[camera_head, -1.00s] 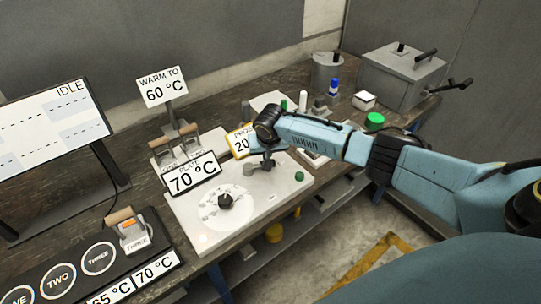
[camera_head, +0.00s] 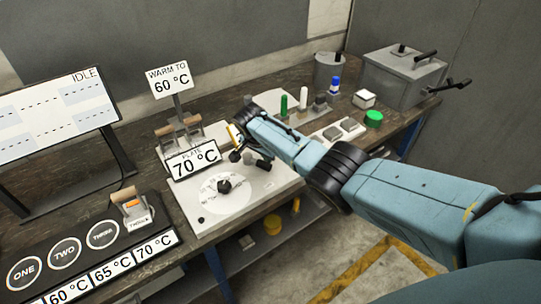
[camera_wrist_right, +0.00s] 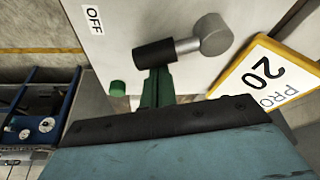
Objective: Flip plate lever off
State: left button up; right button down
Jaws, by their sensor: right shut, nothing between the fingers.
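The plate lever, with a black grip and a grey metal hub, shows large in the right wrist view (camera_wrist_right: 180,45). Its grip points left, towards the side with the OFF label (camera_wrist_right: 93,18). My left gripper is out of view.
A yellow-edged sign (camera_wrist_right: 265,80) stands close beside the hub. The plate's dial (camera_head: 224,186) is in front. A screen (camera_head: 48,130) and a black panel with a tan-handled switch (camera_head: 131,208) are at left. Bottles and a grey metal box (camera_head: 402,75) stand at back right.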

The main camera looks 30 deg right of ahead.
aim_at(265, 163)
jog(key=shift+s+a+m, duration=0.3)
jog(key=shift+a+m, duration=0.15)
jog(key=shift+m, duration=0.45)
jog(key=shift+s+a+m+g, duration=0.2)
jog(key=shift+a+m+g, duration=0.15)
jog(key=shift+m, duration=0.25)
jog(key=shift+s+a, duration=0.1)
jog(key=shift+a, duration=0.15)
jog(key=d, duration=0.1)
jog(key=d+r, duration=0.1)
jog(key=d+p, duration=0.1)
jog(key=d, duration=0.1)
jog(key=shift+w+r, duration=0.25)
jog(key=shift+w, duration=0.1)
jog(key=w+p+v, duration=0.1)
jog(key=p+v, duration=0.1)
jog(key=v, duration=0.7)
jog(key=shift+s+a, duration=0.35)
jog(key=shift+s, duration=0.15)
